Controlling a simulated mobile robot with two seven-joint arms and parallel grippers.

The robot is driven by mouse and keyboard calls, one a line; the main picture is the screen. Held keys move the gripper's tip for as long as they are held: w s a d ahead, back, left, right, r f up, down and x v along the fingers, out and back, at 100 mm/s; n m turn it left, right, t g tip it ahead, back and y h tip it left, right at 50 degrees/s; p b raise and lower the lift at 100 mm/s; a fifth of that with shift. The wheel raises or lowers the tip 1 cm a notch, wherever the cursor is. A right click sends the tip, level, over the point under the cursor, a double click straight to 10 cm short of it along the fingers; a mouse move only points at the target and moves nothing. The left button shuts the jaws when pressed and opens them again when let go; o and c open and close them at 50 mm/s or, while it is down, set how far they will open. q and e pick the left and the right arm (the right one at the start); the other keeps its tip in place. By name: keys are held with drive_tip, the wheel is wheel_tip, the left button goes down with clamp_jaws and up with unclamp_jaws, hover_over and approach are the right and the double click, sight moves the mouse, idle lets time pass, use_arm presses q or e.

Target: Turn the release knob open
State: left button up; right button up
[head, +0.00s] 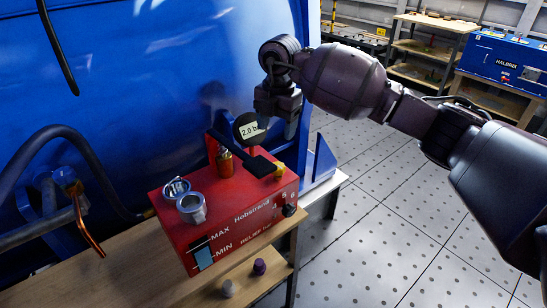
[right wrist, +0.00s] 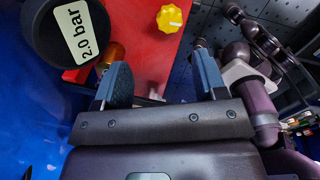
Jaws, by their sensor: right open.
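A red box (head: 222,213) marked "Hobstrand" stands on the wooden bench. A black knob (head: 289,210) is on the front face near the "RELIEF" lettering. Which knob is the release knob I cannot tell for sure. My right gripper (head: 278,122) is open and empty above the rear of the box, by the "2.0 bar" gauge (head: 247,129). In the wrist view its fingers (right wrist: 162,78) are apart, short of the yellow knob. My left gripper is out of view.
A black lever (head: 236,151) and a brass fitting (head: 225,162) stand on the box, beside an open metal filler cup (head: 191,208) with its cap (head: 176,188). The blue tank (head: 150,90) is close behind. Floor to the right is clear.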

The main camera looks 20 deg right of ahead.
drive_tip(key=m, duration=0.1)
hover_over(279, 165)
wheel_tip(279, 165, down, 4)
drive_tip(key=shift+r+b, duration=0.1)
drive_tip(key=shift+b, duration=0.35)
wheel_tip(279, 165, down, 5)
drive_tip(key=shift+w+f+b, duration=0.1)
drive_tip(key=shift+f+b, duration=0.05)
drive_tip(key=shift+b, duration=0.45)
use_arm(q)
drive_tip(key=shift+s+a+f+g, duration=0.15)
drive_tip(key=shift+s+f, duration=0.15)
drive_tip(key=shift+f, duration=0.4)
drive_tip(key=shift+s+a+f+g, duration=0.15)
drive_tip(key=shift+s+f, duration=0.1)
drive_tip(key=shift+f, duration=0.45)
use_arm(e)
drive_tip(key=shift+f, duration=0.75)
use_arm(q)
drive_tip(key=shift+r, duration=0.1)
use_arm(e)
drive_tip(key=shift+c, duration=0.3)
drive_tip(key=c, duration=0.9)
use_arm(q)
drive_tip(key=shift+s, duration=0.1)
use_arm(e)
drive_tip(key=shift+o, duration=0.2)
